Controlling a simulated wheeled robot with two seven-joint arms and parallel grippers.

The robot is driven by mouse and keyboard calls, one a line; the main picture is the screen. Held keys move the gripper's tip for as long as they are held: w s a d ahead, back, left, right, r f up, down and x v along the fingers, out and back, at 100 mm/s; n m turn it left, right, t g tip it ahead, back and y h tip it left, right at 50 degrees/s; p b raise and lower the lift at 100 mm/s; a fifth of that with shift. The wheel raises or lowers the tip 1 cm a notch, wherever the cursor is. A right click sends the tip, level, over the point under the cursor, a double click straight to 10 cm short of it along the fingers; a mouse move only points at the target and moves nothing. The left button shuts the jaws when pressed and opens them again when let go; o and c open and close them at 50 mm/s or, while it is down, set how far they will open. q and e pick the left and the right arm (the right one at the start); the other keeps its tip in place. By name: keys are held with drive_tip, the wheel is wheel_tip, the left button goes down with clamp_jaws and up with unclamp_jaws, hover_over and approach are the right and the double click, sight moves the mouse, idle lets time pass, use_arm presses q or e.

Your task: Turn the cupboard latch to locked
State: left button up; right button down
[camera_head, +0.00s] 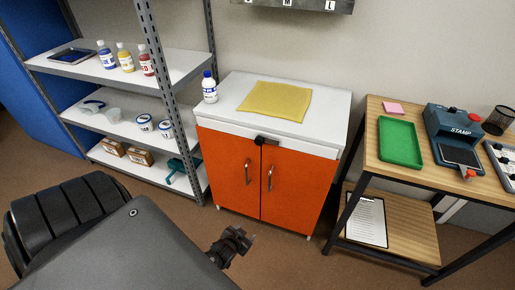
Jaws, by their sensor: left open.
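The orange cupboard (228,178) stands against the wall in the middle of the view, with both doors closed. Its small black latch (264,140) sits at the top of the seam between the doors. The latch looks roughly level, but it is too small to tell its setting. My left gripper (246,238) is at the bottom of the view, in front of and below the cupboard doors. It is open, apart from the latch and the handles, and appears empty. My right gripper is out of view.
A white bottle (209,90) and a yellow cloth (275,100) are on the cupboard top. Two metal door handles (269,178) flank the seam. A shelf rack (180,58) stands left; a wooden table (394,173) with a green tray (400,145) stands right.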

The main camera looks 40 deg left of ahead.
use_arm(q)
drive_tip(key=w+a+r+n+t+y+b, duration=0.15)
drive_tip(key=w+r, duration=0.25)
drive_tip(key=r, duration=0.4)
drive_tip(key=w+a+r+t, duration=0.2)
drive_tip(key=w+r+t, duration=0.15)
drive_tip(key=r, duration=0.35)
drive_tip(key=n+t+y+b, duration=0.1)
drive_tip(key=n+t+y, duration=0.1)
approach(258, 142)
drive_tip(key=x, duration=0.7)
drive_tip(key=shift+w, duration=0.25)
drive_tip(key=shift+x, duration=0.75)
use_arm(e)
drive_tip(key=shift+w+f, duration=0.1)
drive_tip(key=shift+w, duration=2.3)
use_arm(q)
clamp_jaws()
drive_tip(key=shift+d, duration=0.1)
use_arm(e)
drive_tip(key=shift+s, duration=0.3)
